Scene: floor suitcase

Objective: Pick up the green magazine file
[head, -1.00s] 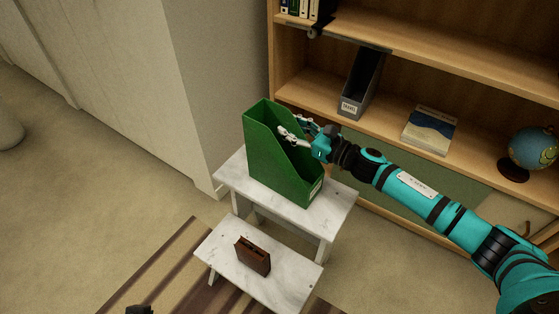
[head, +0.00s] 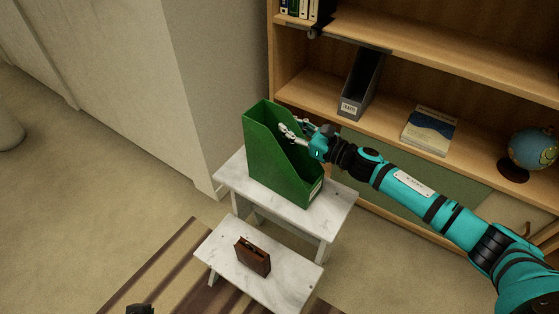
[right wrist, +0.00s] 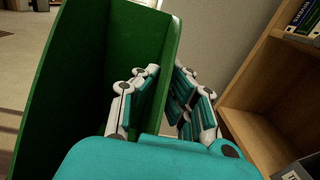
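The green magazine file (head: 277,172) stands upright on the top step of a white marbled step stool (head: 330,215). My right gripper (head: 296,130) is at its upper right side, and its fingers straddle one side wall. In the right wrist view, one finger of the gripper (right wrist: 165,95) is inside the file (right wrist: 90,80) and the other is outside. The fingers lean towards each other around the wall; whether both press on it is unclear. A small dark tip at the bottom edge of the head view may be my left gripper, but its fingers cannot be made out.
The wooden bookshelf (head: 300,92) behind holds a grey magazine file (head: 361,88), a book (head: 430,131) and a globe (head: 533,148). A pale cabinet wall stands left of the stool. The floor at left is free.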

